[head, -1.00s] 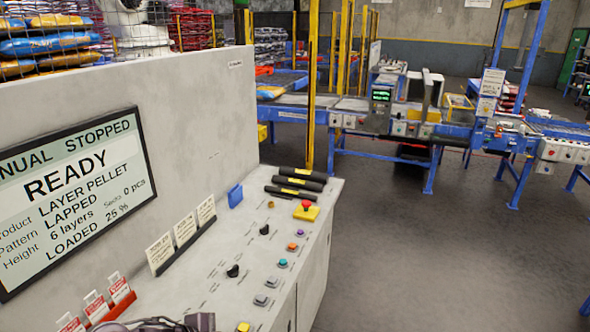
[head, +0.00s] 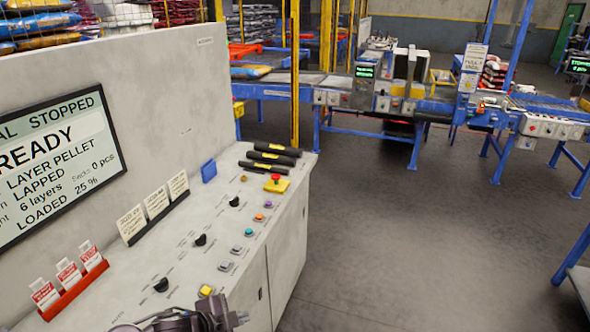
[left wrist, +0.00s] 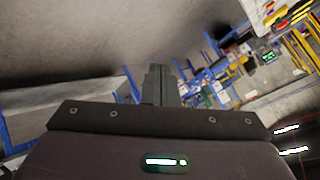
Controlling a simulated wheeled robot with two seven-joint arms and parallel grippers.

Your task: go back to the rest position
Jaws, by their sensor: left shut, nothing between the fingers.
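My left gripper (head: 228,316) shows at the bottom edge of the head view, partly cut off, at the near end of the control console (head: 150,240). In the left wrist view its fingers (left wrist: 158,82) are together with nothing between them. It is beside the console's near edge; I cannot tell its exact distance from the surface. My right gripper is not in view.
The console bears a screen (head: 50,165) reading READY, several knobs and buttons, a red emergency button (head: 275,178) and a red tag holder (head: 75,290). Blue conveyors (head: 470,110) stand behind. The grey floor (head: 430,230) to the right is clear.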

